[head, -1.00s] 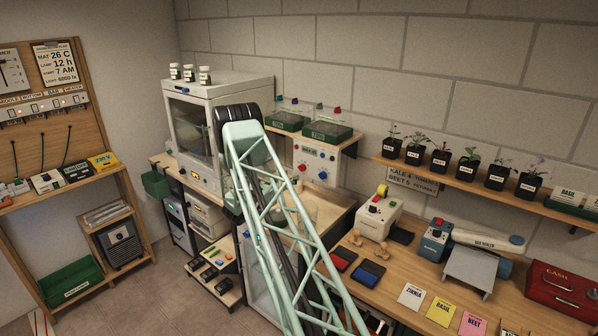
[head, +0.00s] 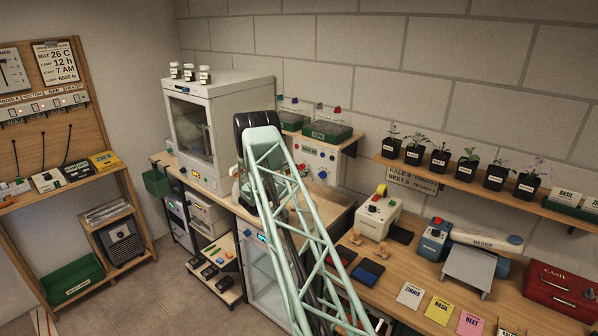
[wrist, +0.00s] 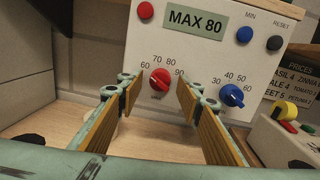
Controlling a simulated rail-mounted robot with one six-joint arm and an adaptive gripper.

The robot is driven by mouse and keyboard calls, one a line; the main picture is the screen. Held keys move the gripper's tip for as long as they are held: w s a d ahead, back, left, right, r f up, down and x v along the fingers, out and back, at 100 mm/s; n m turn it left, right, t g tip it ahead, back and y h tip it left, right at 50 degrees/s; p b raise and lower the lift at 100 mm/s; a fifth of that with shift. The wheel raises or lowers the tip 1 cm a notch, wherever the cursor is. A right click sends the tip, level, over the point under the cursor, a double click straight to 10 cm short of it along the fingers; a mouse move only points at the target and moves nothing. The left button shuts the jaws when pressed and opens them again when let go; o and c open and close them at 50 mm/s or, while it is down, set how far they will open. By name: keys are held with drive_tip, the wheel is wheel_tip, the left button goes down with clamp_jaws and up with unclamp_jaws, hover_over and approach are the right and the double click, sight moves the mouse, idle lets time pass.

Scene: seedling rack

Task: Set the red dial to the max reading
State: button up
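The red dial (wrist: 160,80) sits on a white control panel (wrist: 205,66) in the wrist view, under a scale marked 60, 70, 80 and 90. Its exact pointer direction is too small to tell. A green plate above it reads MAX 80 (wrist: 195,20). My gripper (wrist: 158,92) is open in front of the panel. Its two wood-coloured finger pads stand left and right of the red dial's position in the picture, apart from it, with nothing held. In the head view the panel (head: 328,158) stands just right of my arm's end.
A blue dial (wrist: 231,95) is on the panel to the right, with a blue MIN button (wrist: 244,34) and a dark RESET button (wrist: 274,43) above. A red button (wrist: 145,10) is at the upper left. A label machine (head: 378,216) stands on the bench to the right.

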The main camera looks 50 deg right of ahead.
drive_tip(key=shift+c, duration=0.5)
drive_tip(key=c, duration=0.7)
drive_tip(key=shift+c, duration=0.2)
